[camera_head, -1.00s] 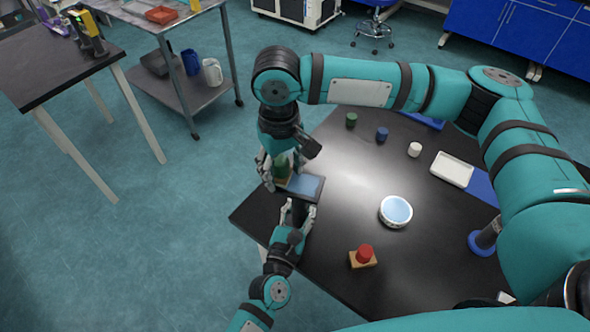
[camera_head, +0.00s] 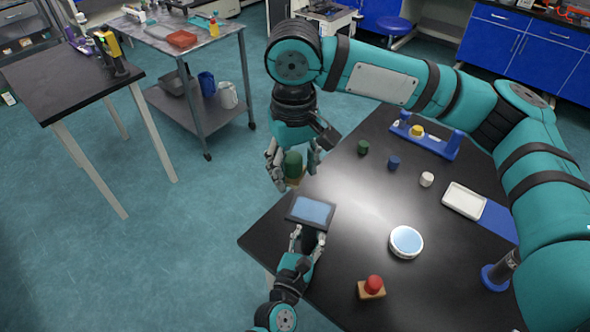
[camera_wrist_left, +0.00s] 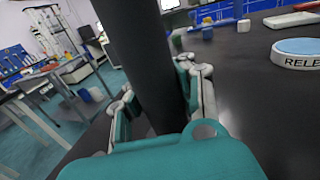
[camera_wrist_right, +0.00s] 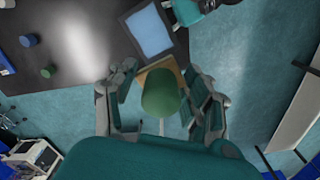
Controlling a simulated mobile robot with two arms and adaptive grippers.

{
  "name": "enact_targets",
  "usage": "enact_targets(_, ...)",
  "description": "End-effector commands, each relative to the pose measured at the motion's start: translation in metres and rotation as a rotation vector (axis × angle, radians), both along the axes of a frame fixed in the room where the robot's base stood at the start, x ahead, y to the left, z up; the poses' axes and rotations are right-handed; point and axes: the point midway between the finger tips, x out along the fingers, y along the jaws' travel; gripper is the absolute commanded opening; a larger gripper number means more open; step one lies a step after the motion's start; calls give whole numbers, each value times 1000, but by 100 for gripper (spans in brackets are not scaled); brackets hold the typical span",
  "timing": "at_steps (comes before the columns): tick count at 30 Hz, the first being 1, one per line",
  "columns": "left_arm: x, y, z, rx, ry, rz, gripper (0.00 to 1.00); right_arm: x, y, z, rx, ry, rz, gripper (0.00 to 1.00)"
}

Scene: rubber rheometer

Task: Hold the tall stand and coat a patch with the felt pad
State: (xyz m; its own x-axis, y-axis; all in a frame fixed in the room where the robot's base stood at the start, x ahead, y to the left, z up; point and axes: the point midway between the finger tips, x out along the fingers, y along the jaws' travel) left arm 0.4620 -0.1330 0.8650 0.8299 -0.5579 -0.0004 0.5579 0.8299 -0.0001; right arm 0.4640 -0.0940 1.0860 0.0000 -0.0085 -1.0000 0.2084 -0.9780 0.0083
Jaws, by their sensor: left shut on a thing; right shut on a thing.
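The tall stand (camera_head: 324,227) has a dark square top with a light blue patch (camera_head: 312,210) on it, at the table's near-left edge. My left gripper (camera_head: 308,243) is shut around its dark post, which fills the middle of the left wrist view (camera_wrist_left: 145,60). My right gripper (camera_head: 293,165) is shut on the felt pad's green handle (camera_head: 292,164). The pad's wooden block shows below the handle and in the right wrist view (camera_wrist_right: 170,66), close beside the patch. The pad's felt face is hidden. In the head view the pad is apart from the stand top.
On the black table (camera_head: 340,270) are a round white dish with a blue surface (camera_head: 406,242), a red-knobbed wooden block (camera_head: 373,287), a white tray (camera_head: 464,201), small green (camera_head: 363,147), blue (camera_head: 394,162) and white (camera_head: 427,179) pieces, and a blue rack (camera_head: 435,141). The table's middle is clear.

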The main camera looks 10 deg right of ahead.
Motion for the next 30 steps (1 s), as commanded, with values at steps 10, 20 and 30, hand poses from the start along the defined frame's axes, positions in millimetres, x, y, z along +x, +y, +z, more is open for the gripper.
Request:
enact_targets(10, 0, 0, 0, -1, -1, 0, 9, 0, 0, 0, 0, 0, 0, 19)
enact_targets(20, 0, 0, 0, 0, 0, 0, 48, 0, 0, 0, 0, 0, 0, 19)
enact_targets(30, -5, 4, -1, 1, 1, 0, 48, 0, 0, 0, 0, 0, 0, 19)
